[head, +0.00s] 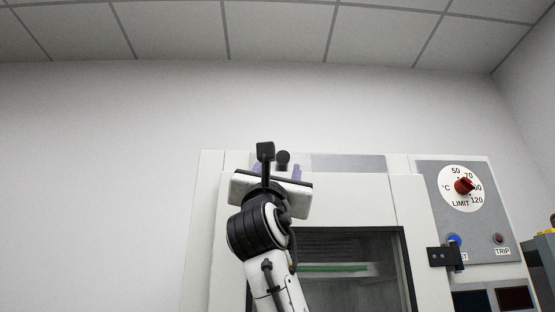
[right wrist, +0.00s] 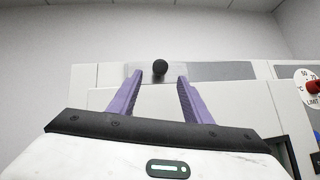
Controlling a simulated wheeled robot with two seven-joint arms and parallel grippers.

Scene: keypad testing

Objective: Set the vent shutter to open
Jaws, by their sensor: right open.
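The vent shutter shows as a grey strip (head: 345,162) along the top front of the white cabinet, with a black round knob (head: 283,157) at its left part. In the right wrist view the knob (right wrist: 160,68) stands between and beyond the two purple fingers, in front of a pale section left of the darker grey strip (right wrist: 222,71). My right gripper (right wrist: 158,82) is open, with a finger on each side of the knob and a gap to both. In the head view my right gripper (head: 278,172) partly hides the area below the knob. My left gripper is not in view.
The white cabinet (head: 400,210) has a dark glass door window (head: 340,245). To the right a grey panel carries a red limit dial (head: 463,186), a blue button (head: 454,239) and a trip lamp (head: 498,238). A black latch (head: 444,257) juts out below.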

